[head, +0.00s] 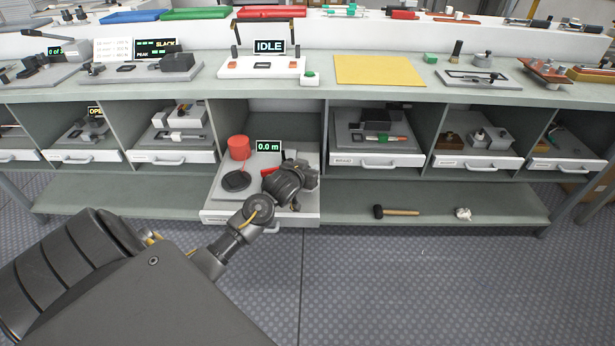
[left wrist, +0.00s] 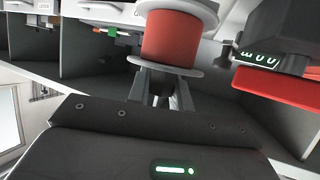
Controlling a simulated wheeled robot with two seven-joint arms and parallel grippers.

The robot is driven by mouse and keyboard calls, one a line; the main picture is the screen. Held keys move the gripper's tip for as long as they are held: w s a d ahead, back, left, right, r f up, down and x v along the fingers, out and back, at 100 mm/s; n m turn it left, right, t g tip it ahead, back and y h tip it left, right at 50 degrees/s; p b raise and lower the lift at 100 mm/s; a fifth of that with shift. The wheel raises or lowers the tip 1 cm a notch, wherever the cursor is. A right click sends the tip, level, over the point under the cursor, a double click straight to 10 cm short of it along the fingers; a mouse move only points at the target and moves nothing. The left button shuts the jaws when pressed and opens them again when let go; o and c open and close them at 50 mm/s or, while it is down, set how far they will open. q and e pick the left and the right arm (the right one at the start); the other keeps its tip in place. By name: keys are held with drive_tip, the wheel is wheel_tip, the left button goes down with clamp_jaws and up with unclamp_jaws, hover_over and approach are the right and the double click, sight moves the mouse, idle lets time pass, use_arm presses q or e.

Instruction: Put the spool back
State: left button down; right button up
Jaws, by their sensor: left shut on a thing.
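The red spool (left wrist: 170,38) with pale round flanges is at the fingertips in the left wrist view. My left gripper (left wrist: 160,95) is shut on it at the flange end nearest the camera. In the head view my left gripper (head: 299,171) is over the pulled-out drawer (head: 212,217), at its right half. A small red patch (head: 267,173) shows just left of the gripper; I cannot tell whether it is the spool. A red cylinder (head: 239,147) and a black flat pad (head: 237,181) stand at the left of this drawer. My right gripper is not in view.
A green-digit display (head: 268,146) reading "0.0 m" stands at the drawer's back, close to the gripper. Shelf dividers flank the drawer. A mallet (head: 395,211) lies on the lower shelf. The bench above holds an "IDLE" display (head: 269,46) and a yellow mat (head: 380,70).

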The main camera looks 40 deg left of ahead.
use_arm(q)
drive_tip(key=shift+a+f+b, duration=0.15)
drive_tip(key=shift+f+b, duration=0.05)
drive_tip(key=shift+f, duration=0.7)
drive_tip(key=shift+a+f+b, duration=0.1)
drive_tip(key=shift+f+b, duration=0.05)
drive_tip(key=shift+f, duration=0.7)
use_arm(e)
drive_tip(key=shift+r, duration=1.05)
use_arm(q)
drive_tip(key=c, duration=1.3)
unclamp_jaws()
drive_tip(key=shift+f, duration=0.15)
drive_tip(key=shift+o, duration=0.2)
